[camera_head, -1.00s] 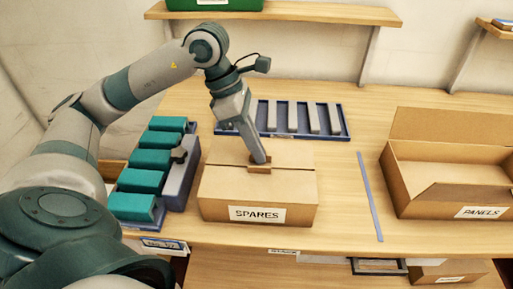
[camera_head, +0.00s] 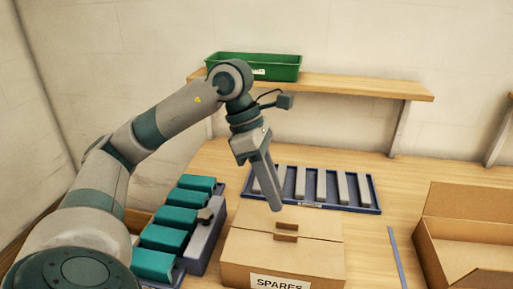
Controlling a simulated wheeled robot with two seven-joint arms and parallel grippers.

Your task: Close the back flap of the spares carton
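The spares carton (camera_head: 240,272) stands on the bench below my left gripper, its SPARES label cut by the bottom edge of the view. Its back flap (camera_head: 320,222) lies down flat over the top and meets the front flap (camera_head: 245,247) along a seam. A small brown tab or handle piece shows at the middle of each flap. My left gripper (camera_head: 276,207) points down over the back part of the carton, its fingers together and empty. The tip appears a little above the back flap, apart from it. My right gripper is out of view.
A blue tray (camera_head: 372,210) of grey bars lies behind the carton. Teal blocks (camera_head: 164,239) in a rack stand close at its left. The open panels carton (camera_head: 470,200) is at right, past a blue strip (camera_head: 395,255). A shelf (camera_head: 350,87) with a green bin (camera_head: 280,68) is above.

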